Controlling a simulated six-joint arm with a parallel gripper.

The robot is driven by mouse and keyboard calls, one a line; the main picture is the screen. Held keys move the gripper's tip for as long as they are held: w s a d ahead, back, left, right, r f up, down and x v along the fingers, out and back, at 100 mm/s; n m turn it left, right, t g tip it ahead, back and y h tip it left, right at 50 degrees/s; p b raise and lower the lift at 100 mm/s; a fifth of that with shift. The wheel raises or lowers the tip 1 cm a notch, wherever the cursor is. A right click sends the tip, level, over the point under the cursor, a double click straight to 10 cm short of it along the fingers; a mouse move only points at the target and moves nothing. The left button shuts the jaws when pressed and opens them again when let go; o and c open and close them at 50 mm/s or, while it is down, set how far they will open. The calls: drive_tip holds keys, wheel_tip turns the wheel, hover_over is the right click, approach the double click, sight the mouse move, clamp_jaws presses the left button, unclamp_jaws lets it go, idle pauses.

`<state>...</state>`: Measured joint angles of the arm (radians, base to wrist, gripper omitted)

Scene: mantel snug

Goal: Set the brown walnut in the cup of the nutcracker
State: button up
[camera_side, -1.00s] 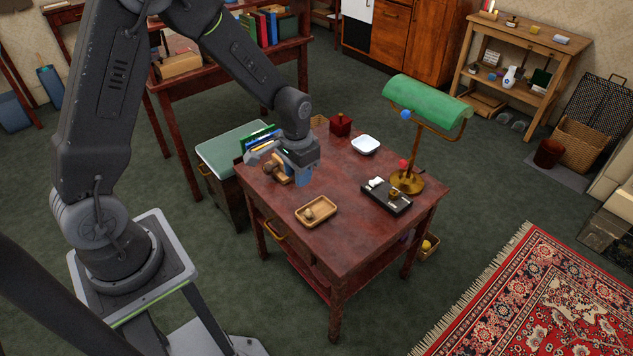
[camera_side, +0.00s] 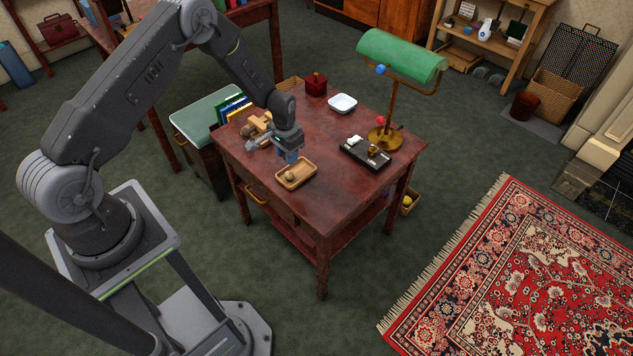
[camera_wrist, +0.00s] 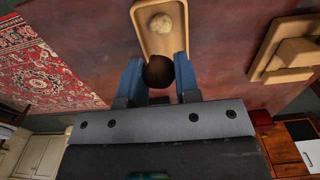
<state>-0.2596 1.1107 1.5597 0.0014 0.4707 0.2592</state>
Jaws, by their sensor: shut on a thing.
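The brown walnut (camera_wrist: 158,72) is dark and round, held between the blue fingers of my gripper (camera_wrist: 159,74) in the wrist view. In the side view my gripper (camera_side: 291,157) is just behind the wooden tray (camera_side: 304,170), and the walnut cannot be made out there. The nutcracker (camera_side: 257,128) is a light wooden piece on the table, left of and behind my gripper. It also shows at the right of the wrist view (camera_wrist: 287,58), apart from the fingers. Its cup cannot be clearly seen.
A paler nut (camera_wrist: 161,23) lies in the tray. A black tray (camera_side: 365,154) with small things and a green-shaded lamp (camera_side: 400,55) stand at the table's right. A white dish (camera_side: 343,103) and a red box (camera_side: 316,84) are at the back. The table's front right is bare.

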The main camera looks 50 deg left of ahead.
hover_over(316, 186)
wheel_tip(316, 186, down, 5)
drive_tip(key=shift+d+f, duration=0.1)
drive_tip(key=shift+f, duration=1.95)
drive_tip(key=shift+f, duration=0.15)
drive_tip(key=o, duration=0.9)
drive_tip(key=shift+o, duration=0.2)
